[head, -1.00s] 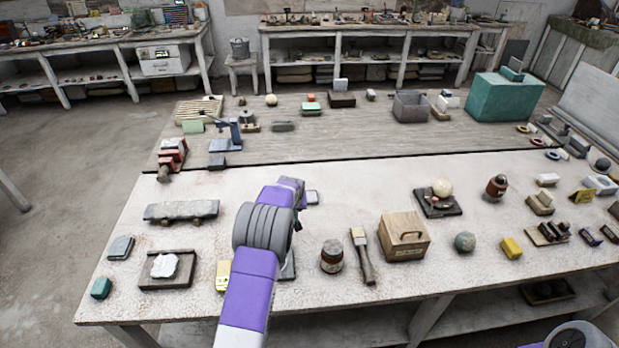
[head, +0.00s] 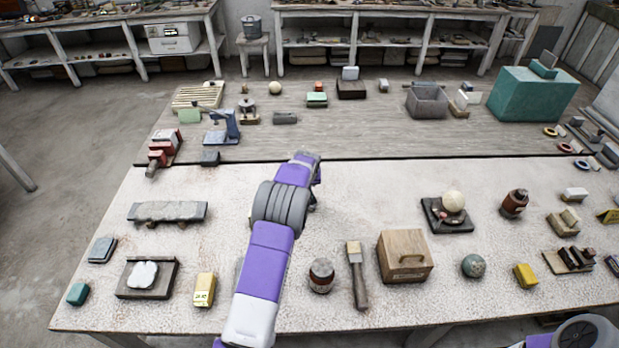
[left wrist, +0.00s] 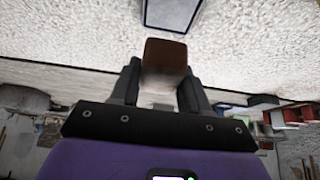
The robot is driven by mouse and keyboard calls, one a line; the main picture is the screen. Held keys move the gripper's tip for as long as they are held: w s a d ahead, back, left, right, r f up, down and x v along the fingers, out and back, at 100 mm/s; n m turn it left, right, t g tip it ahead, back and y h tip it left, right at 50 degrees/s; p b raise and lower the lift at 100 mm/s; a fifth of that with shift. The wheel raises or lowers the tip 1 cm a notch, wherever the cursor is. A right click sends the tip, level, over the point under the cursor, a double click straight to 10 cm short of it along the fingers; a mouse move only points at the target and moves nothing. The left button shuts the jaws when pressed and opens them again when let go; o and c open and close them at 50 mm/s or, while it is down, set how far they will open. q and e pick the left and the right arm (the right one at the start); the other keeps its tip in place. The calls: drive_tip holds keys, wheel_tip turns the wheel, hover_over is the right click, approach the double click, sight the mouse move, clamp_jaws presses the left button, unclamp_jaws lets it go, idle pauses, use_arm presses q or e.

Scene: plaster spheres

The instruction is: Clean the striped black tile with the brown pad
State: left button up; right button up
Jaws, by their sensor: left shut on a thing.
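My left gripper (left wrist: 160,88) is shut on the brown pad (left wrist: 166,54) in the left wrist view. The pad sticks out beyond the fingertips. A flat tile (left wrist: 172,12) with a dark edge and a greyish face lies beyond the pad, cut off by the top of the frame. A strip of pale tabletop shows between pad and tile in the picture; I cannot make out stripes. In the head view my left arm reaches over the table, and its wrist hides the fingers, pad and tile. My right gripper is out of view.
On the pale table (head: 370,195), a yellow block (head: 205,290) stands left of my arm. A grey slab (head: 167,212) lies farther left. Table space right of my wrist is clear.

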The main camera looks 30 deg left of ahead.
use_arm(q)
drive_tip(key=shift+s+f, duration=0.2)
drive_tip(key=shift+s, duration=0.15)
drive_tip(key=shift+s+f+b, duration=0.15)
drive_tip(key=shift+f+b, duration=0.15)
drive_tip(key=shift+b, duration=0.05)
drive_tip(key=shift+w+f+b, duration=0.2)
drive_tip(key=shift+f+b, duration=0.85)
drive_tip(key=shift+f, duration=1.15)
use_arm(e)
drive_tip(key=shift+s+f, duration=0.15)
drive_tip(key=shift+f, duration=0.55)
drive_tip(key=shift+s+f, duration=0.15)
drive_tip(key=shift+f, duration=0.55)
use_arm(q)
drive_tip(key=shift+s+f+b, duration=0.1)
drive_tip(key=shift+f+b, duration=0.5)
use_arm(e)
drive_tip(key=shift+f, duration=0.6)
use_arm(q)
drive_tip(key=shift+r+p, duration=1.8)
drive_tip(key=shift+r, duration=1.85)
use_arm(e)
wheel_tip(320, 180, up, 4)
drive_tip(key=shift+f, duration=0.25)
use_arm(q)
drive_tip(key=shift+f, duration=0.15)
